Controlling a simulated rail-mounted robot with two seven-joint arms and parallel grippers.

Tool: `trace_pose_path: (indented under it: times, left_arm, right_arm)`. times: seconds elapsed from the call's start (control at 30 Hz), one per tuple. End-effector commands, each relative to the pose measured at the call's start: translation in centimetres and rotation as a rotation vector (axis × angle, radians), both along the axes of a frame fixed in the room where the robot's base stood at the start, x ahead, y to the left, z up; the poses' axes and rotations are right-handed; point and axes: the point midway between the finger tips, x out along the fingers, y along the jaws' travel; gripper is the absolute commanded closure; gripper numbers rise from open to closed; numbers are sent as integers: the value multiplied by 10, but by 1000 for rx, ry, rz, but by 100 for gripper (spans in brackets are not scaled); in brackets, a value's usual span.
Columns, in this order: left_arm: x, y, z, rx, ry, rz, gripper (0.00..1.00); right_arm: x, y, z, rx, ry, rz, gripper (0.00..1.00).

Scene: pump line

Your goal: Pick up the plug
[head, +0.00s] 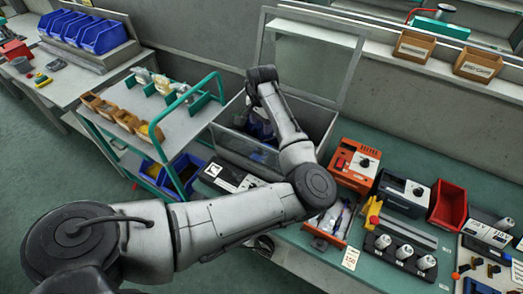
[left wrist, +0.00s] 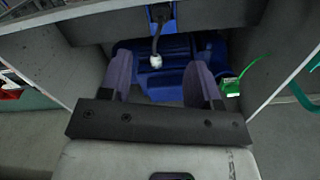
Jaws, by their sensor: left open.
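In the left wrist view, a small white piece that looks like the plug (left wrist: 156,62) sits at the end of a dark cable (left wrist: 157,36). A blue body (left wrist: 172,82) lies behind and below it. My left gripper (left wrist: 160,66) is open, with one finger on each side of the white piece in this view. I cannot tell how far beyond the fingertips the plug is, and I see no contact. In the head view my left arm reaches down into a clear-walled box (head: 245,153); the plug cannot be made out there. My right gripper is not in view.
The box's raised lid (head: 311,55) stands behind my arm, and its walls flank the gripper closely. A green tag (left wrist: 230,86) is near the right finger. A shelf cart (head: 165,118) stands left; an orange unit (head: 354,164) and a red bin (head: 448,205) stand right.

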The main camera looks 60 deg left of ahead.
Motion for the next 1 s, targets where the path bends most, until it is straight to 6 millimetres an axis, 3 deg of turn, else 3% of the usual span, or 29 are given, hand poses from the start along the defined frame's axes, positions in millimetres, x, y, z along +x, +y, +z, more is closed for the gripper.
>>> trace_pose_path:
  times: [0.1, 0.3, 0.63, 1.0]
  left_arm:
    - [0, -1, -24, -2, 1, -1, 43]
    - [0, 0, -53, 0, -1, 1, 43]
    - [0, 0, -72, -1, -1, 2, 43]
    - [-4, 0, -114, -1, -1, 2, 43]
  right_arm:
    - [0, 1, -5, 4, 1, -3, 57]
    - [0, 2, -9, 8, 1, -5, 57]
    - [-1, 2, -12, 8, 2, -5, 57]
    - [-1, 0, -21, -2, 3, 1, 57]
